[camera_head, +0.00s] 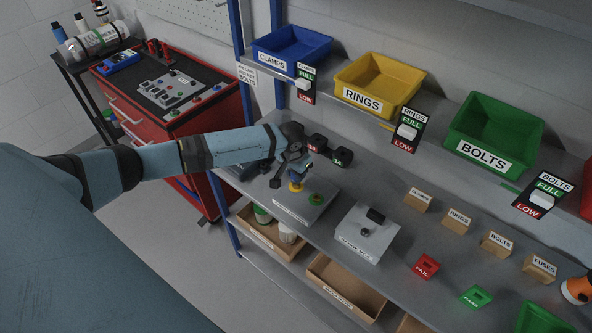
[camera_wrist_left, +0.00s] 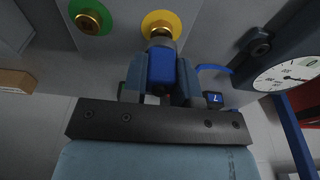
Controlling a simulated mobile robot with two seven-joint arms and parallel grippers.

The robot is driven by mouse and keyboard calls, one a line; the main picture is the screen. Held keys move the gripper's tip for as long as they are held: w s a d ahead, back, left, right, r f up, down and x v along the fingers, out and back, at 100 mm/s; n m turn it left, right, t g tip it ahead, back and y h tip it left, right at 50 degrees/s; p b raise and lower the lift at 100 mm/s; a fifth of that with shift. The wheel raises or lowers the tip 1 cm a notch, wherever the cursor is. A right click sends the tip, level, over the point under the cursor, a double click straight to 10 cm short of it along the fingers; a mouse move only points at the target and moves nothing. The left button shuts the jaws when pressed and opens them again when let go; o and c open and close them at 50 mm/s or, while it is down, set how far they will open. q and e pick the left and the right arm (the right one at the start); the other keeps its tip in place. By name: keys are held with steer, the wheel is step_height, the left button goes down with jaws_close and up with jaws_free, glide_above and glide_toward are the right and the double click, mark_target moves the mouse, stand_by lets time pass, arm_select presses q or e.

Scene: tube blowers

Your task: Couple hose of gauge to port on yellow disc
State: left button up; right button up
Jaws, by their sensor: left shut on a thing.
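My left gripper (camera_head: 296,174) is shut on the blue hose connector (camera_wrist_left: 161,67), just over the port block (camera_head: 303,210). The connector's metal end lies over the port on the yellow disc (camera_wrist_left: 161,22). The yellow disc also shows in the head view (camera_head: 295,187). The connector hides most of that port, and I cannot tell if it is seated. The gauge (camera_wrist_left: 291,75) with a white dial is at the right of the left wrist view, and a piece of blue hose (camera_wrist_left: 213,68) shows beside it. My right gripper is not in view.
A green disc (camera_wrist_left: 89,18) with a brass port is beside the yellow one. A grey box (camera_head: 367,233) stands to the right on the bench. Two black weights (camera_head: 340,156) are behind the gripper. Small cardboard boxes (camera_head: 459,219) stand further right. Bins (camera_head: 378,84) line the shelf above.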

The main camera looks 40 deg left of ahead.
arm_select(q)
steer(key=shift+f, duration=0.65)
stand_by(0.7)
steer(key=o, duration=1)
steer(key=shift+r, duration=0.1)
